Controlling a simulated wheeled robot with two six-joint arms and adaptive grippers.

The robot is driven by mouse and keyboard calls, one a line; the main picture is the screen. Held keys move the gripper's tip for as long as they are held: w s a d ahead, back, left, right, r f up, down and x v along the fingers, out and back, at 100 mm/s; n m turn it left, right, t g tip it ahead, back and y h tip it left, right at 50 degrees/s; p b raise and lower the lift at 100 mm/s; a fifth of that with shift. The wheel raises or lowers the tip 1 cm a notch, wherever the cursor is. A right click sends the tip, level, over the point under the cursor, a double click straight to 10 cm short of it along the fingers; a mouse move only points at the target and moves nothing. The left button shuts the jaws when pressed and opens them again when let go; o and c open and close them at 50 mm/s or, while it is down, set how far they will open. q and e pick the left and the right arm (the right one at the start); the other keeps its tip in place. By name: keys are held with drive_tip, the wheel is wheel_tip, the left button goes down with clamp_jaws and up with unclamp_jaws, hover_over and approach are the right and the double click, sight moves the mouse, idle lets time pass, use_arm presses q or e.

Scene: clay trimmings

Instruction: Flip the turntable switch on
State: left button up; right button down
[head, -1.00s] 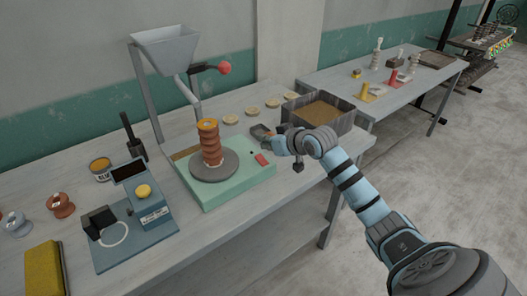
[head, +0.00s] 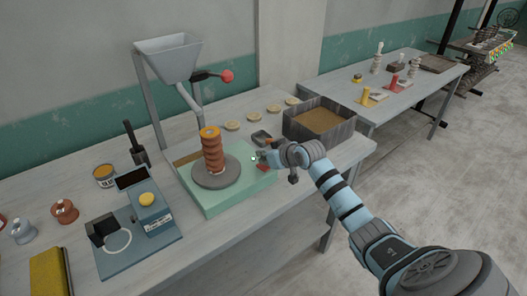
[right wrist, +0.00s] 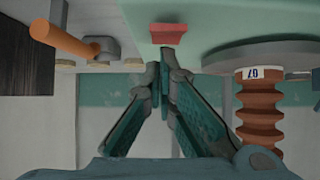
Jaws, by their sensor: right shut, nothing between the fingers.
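The turntable is a pale green base (head: 228,193) with a grey round plate (head: 216,176) bearing a ribbed brown clay column (head: 212,150). Its red switch (head: 262,168) sits at the base's right end, partly hidden behind my right gripper. My right gripper (head: 257,157) is shut and empty, with its tips close over the switch end of the base. In the right wrist view the red switch (right wrist: 168,33) shows just beyond the closed fingertips (right wrist: 165,68). I cannot tell whether they touch. My left gripper is not in view.
A box of brown material (head: 318,120) stands just behind and right of my gripper. A hopper (head: 168,58) with a red-knobbed lever rises at the back. A blue scale-like device (head: 148,210) stands left.

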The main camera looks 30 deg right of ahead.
drive_tip(key=shift+f, duration=0.3)
drive_tip(key=shift+s+r+p, duration=0.2)
drive_tip(key=shift+s+p, duration=0.35)
drive_tip(key=shift+s, duration=0.05)
drive_tip(key=shift+s+f, duration=0.15)
drive_tip(key=shift+s, duration=0.15)
drive_tip(key=shift+d, duration=0.1)
drive_tip(key=shift+p, duration=0.35)
drive_tip(key=r+p, duration=0.1)
drive_tip(key=s+r+p, duration=0.1)
drive_tip(key=r+p, duration=0.3)
drive_tip(key=shift+s+d, duration=0.1)
drive_tip(key=shift+s, duration=0.2)
drive_tip(key=f+p+v, duration=0.1)
drive_tip(key=v, duration=0.8)
drive_tip(key=shift+s, duration=0.35)
